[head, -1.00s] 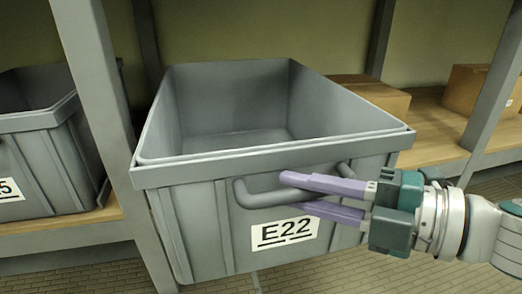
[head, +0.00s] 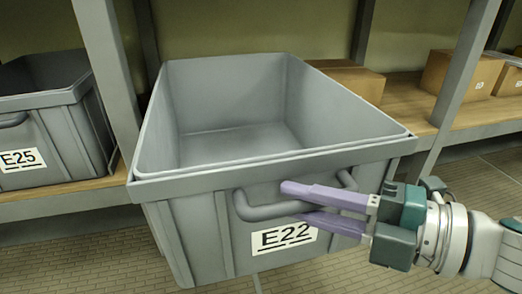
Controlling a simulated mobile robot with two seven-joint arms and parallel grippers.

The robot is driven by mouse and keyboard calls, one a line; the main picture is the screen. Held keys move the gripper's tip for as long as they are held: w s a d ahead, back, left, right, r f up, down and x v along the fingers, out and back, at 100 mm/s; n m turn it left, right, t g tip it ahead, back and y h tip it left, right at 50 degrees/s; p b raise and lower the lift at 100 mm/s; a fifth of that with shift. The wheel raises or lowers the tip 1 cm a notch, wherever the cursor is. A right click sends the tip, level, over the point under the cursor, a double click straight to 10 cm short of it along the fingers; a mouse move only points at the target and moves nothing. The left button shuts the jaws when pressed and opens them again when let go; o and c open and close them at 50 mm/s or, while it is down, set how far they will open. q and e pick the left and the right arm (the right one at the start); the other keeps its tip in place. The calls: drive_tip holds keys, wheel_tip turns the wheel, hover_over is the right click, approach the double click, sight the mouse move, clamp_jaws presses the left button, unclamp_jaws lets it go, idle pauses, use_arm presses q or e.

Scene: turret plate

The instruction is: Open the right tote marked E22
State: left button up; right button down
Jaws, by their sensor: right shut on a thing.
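The grey tote marked E22 (head: 185,235) is pulled out over the shelf's front edge, tilted in view, and its inside looks empty. Its white E22 label (head: 284,238) is on the front wall. A grey bar handle (head: 265,210) runs across the front above the label. My right gripper (head: 296,203) comes in from the right, its two purple fingers shut on the handle, one above and one below it. My left gripper is not in view.
A second grey tote marked E25 (head: 85,130) stands on the wooden shelf at the left. Cardboard boxes (head: 462,78) sit on the shelf at the right and behind the tote. Grey shelf posts (head: 108,75) stand on both sides. Tiled floor lies below.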

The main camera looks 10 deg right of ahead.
drive_tip(key=c, duration=0.8)
unclamp_jaws()
drive_tip(key=shift+w, duration=0.1)
drive_tip(key=shift+o, duration=0.2)
drive_tip(key=p+v, duration=0.3)
drive_tip(key=v, duration=0.7)
